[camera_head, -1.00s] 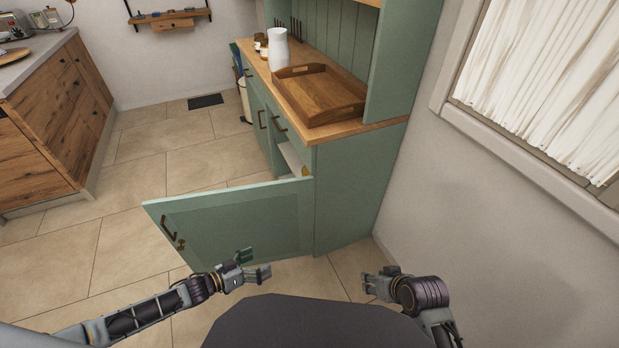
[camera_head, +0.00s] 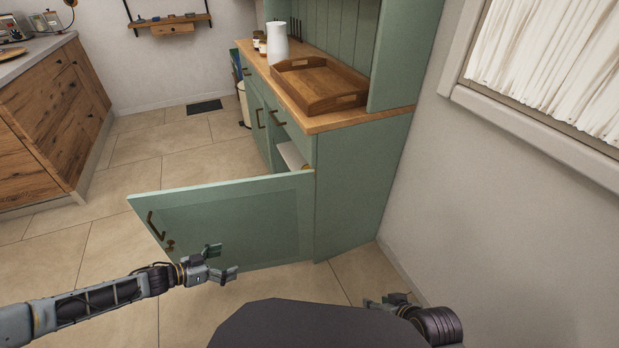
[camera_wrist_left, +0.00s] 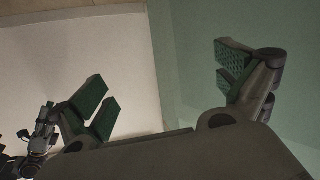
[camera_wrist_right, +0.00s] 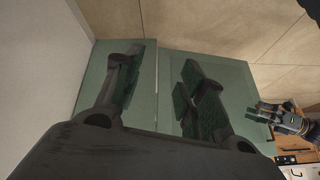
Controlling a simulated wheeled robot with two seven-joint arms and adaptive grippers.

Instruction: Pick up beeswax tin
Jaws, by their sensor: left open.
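I cannot make out a beeswax tin for certain in any view. A small yellowish thing (camera_head: 306,167) shows at the opening of the green cabinet (camera_head: 355,190), partly hidden by the open door (camera_head: 240,220); it is too small to identify. My left gripper (camera_head: 222,262) is open and empty in front of the open door, below its upper edge. Its spread fingers also show in the left wrist view (camera_wrist_left: 163,85). My right gripper (camera_head: 385,301) is low, near the cabinet's right front corner. In the right wrist view (camera_wrist_right: 158,85) its fingers are apart with nothing between them.
A wooden tray (camera_head: 315,85), a white jug (camera_head: 277,45) and small jars (camera_head: 262,46) stand on the cabinet's top. A pale shelf (camera_head: 291,154) shows inside it. The wall with a window (camera_head: 550,70) is close on the right. Tiled floor (camera_head: 110,235) is free on the left.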

